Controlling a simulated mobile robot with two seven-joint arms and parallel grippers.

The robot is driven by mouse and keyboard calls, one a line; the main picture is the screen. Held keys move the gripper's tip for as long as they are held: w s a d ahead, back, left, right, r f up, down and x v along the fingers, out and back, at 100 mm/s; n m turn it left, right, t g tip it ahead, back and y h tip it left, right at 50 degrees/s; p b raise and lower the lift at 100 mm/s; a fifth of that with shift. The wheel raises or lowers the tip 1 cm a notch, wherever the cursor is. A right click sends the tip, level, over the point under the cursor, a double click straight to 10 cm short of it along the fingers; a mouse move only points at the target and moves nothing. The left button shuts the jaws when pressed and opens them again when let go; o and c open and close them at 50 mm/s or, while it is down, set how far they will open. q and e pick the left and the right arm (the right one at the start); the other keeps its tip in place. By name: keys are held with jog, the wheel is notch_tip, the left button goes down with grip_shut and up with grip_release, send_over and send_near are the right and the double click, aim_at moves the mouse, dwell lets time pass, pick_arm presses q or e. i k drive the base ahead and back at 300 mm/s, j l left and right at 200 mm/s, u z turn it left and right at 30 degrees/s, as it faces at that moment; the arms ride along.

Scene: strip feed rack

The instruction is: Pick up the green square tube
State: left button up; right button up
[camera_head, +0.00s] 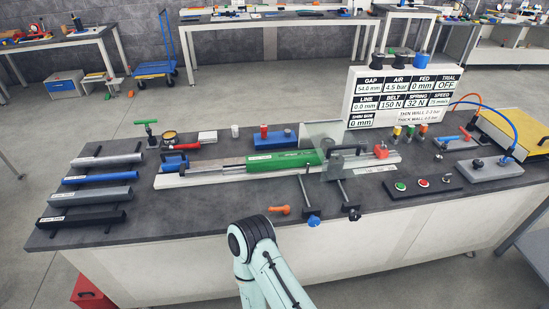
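A long green bar-like piece (285,161) with a pale label lies lengthwise in the white feed fixture (205,175) at the middle of the bench. A clear panel (325,150) stands at its right end and partly covers it. I cannot tell if it is hollow. No other green tube shows; the rack at the left holds a light grey tube (110,160), a blue tube (100,177), a darker grey tube (92,196) and a black tube (85,218). Neither gripper is in view; only part of one of my arms shows at the bottom centre.
Black-handled rods (308,190) stand before the fixture. An orange piece (280,210) lies near the front edge. A button panel (422,187) and a white sign board (405,98) are at the right. A green T-handle (147,128) stands behind the tubes.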

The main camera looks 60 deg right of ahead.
aim_at(280, 160)
jog(key=k+l+u, duration=0.55)
jog(key=k+l, duration=0.45)
jog(key=k, duration=0.2)
jog(key=k+l+u, duration=0.15)
jog(key=k, duration=0.3)
jog(key=l, duration=0.1)
